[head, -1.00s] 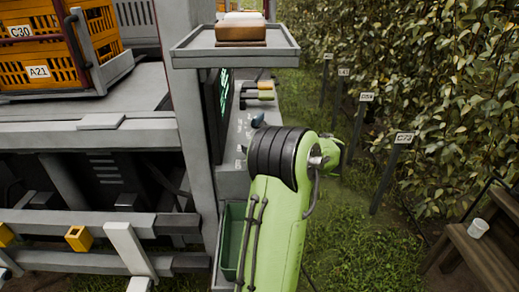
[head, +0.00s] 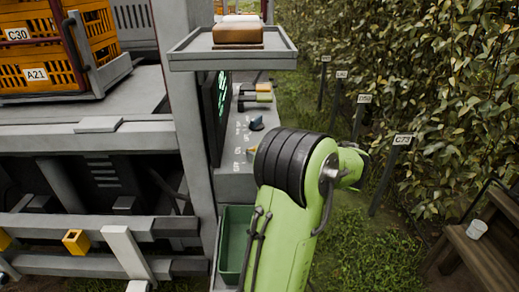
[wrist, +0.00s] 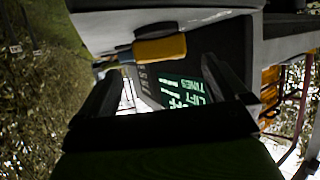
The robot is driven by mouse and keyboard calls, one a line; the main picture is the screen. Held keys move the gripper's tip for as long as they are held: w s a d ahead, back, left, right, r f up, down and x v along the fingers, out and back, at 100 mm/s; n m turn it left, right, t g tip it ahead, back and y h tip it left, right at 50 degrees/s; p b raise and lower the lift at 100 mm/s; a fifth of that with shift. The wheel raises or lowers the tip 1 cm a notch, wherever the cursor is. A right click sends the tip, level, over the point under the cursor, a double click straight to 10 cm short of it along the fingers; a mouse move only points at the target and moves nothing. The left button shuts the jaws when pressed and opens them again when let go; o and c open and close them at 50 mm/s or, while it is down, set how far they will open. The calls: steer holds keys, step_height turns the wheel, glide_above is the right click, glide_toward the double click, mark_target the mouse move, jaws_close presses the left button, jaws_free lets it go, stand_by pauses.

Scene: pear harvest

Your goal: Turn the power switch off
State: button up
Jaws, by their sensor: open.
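The grey control panel (head: 234,184) stands beside the post in the head view. An orange switch (head: 251,150) sits on it near small ON and OFF lettering, partly hidden by my green arm. A blue knob (head: 257,123) is just behind it. My gripper (wrist: 162,68) is open and empty in the wrist view, its two dark fingers apart. A yellow-ended lever handle (wrist: 160,48) shows beyond the fingertips, and I see no contact with it. My gripper is hidden by the arm in the head view.
Two levers (head: 255,92) stand at the panel's far end. A screen with green text (head: 221,98) faces the panel. A tray with a brown block (head: 238,34) overhangs it. A green bin (head: 237,235) is below. Grass lies right, with row signs (head: 402,140) and a bench (head: 470,250).

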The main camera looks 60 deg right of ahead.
steer(key=v, duration=0.9)
steer(key=shift+s, duration=0.25)
steer(key=shift+a, duration=0.15)
